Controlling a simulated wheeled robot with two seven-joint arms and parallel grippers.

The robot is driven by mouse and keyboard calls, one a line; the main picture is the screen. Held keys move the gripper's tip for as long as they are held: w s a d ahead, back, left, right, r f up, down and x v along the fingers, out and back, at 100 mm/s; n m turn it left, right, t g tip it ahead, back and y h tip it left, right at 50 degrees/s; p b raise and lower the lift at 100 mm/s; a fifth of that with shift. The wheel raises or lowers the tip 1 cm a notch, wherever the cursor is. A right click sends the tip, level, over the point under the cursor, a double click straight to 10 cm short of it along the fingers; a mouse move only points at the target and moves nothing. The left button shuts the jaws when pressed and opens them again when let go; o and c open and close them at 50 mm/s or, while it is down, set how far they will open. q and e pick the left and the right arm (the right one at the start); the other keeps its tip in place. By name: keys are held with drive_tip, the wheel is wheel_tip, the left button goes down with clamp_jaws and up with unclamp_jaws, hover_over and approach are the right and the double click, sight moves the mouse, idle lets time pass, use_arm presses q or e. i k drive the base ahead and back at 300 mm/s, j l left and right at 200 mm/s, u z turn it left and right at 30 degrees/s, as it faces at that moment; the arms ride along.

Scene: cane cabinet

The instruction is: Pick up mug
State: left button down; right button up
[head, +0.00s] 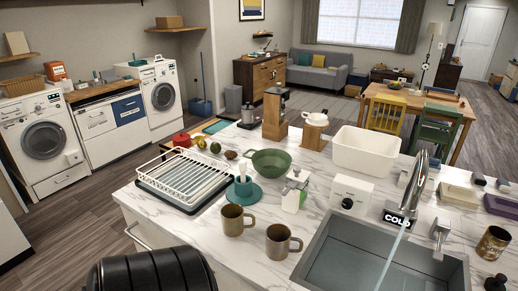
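Two brown mugs stand upright on the white marble counter (215,262) in the head view. One mug (232,221) is a little farther back and to the left, with its handle to the right. The other mug (278,243) is nearer the sink, its handle also to the right. They stand close together but apart. A similar brown vessel (493,243) stands at the right edge of the counter; I cannot tell if it is a mug. Neither of my grippers shows in this view.
Behind the mugs are a white dish rack (190,177), a teal brush holder (243,190), a soap bottle (294,190) and a green colander (271,163). A grey sink (345,262) with a running faucet (414,185) lies to the right. The counter's front left is bare.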

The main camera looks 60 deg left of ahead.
sight(278, 238)
drive_tip(key=u, duration=1.7)
drive_tip(key=l+u, duration=0.1)
drive_tip(key=l, duration=0.35)
drive_tip(key=k+l, duration=0.15)
drive_tip(key=l, duration=0.35)
drive_tip(key=l+u, duration=0.15)
drive_tip(key=l, duration=0.3)
drive_tip(key=k+l+u, duration=0.1)
drive_tip(key=l, duration=0.35)
drive_tip(key=k, duration=0.05)
